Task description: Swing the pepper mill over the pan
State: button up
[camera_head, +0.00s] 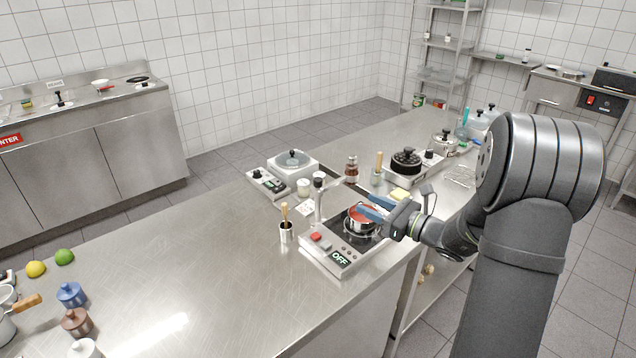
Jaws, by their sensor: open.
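A small pan (357,223), reddish inside, sits on the black burner of a hot plate (333,258) whose display reads OFF. My gripper (364,203) is over the pan, with its two blue fingers apart and nothing visible between them. The fingers hide part of the pan; I cannot tell whether they touch it. A brown bottle-like object with a dark top (351,168) stands upright behind the pan. It may be the pepper mill, but it is too small to be sure. It stands apart from my gripper.
A cup with a wooden-handled tool (286,232) stands left of the hot plate, near a thin tap (318,203). A scale-like appliance (292,164) and a second cooker (406,162) stand farther back. The counter's left middle is clear.

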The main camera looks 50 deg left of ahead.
aim_at(318, 182)
jog(key=s+a, duration=0.1)
jog(key=a, duration=0.4)
jog(key=s+a, duration=0.1)
jog(key=a, duration=0.5)
jog(key=s+a, duration=0.1)
jog(key=a, duration=0.4)
jog(key=shift+s+a, duration=0.2)
jog(key=shift+a, duration=0.2)
grip_shut()
